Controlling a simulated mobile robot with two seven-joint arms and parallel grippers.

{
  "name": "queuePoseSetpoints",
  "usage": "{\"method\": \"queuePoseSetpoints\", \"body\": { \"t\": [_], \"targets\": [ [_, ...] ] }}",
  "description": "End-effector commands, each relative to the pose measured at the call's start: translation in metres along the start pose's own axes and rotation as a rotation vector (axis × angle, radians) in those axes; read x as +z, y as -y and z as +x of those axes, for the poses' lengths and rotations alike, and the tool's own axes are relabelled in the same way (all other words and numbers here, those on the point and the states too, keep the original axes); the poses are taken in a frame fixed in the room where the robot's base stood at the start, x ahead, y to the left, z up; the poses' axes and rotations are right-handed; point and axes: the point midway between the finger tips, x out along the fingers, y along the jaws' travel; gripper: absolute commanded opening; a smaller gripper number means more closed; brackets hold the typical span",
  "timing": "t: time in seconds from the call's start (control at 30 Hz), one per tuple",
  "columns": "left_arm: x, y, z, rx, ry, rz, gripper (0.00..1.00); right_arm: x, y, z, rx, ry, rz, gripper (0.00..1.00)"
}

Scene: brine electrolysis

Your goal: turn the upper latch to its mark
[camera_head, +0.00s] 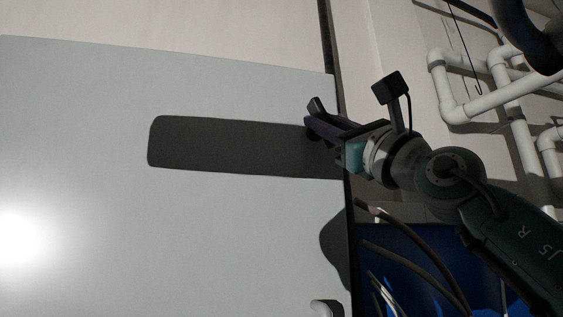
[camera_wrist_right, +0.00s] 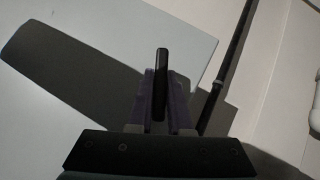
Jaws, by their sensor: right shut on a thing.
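The upper latch (camera_head: 316,105) is a small dark handle at the right edge of a large pale grey panel (camera_head: 240,85). My right gripper (camera_head: 318,122) reaches it from the right and is shut on it. In the right wrist view, the black bar of the latch (camera_wrist_right: 161,75) stands between the two purple fingers, with its far end sticking out beyond them. I cannot make out the latch's mark in either view. My left gripper is not in view.
A dark round-cornered band (camera_head: 225,146) crosses the panel; I cannot tell if it is shadow. A pale rounded piece (camera_head: 325,307) sits low at the panel's right edge. Dark hoses (camera_head: 415,258) hang before a blue surface. White pipes (camera_head: 480,104) run at upper right.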

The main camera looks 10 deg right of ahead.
Motion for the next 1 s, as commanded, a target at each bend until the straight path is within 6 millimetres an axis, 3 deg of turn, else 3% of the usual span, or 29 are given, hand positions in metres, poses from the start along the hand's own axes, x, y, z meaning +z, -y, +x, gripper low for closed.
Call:
{"method": "queuePoseSetpoints", "body": {
  "t": [0.1,0.4,1.0],
  "targets": [
    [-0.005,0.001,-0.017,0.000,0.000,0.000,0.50,0.002,0.001,0.003,-0.075,-0.003,0.084,0.00],
    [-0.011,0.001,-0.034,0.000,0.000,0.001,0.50,0.001,0.001,0.002,-0.229,-0.003,0.232,0.00],
    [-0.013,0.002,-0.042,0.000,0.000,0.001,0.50,-0.001,0.000,0.001,-0.326,-0.001,0.324,0.00]
  ]
}}
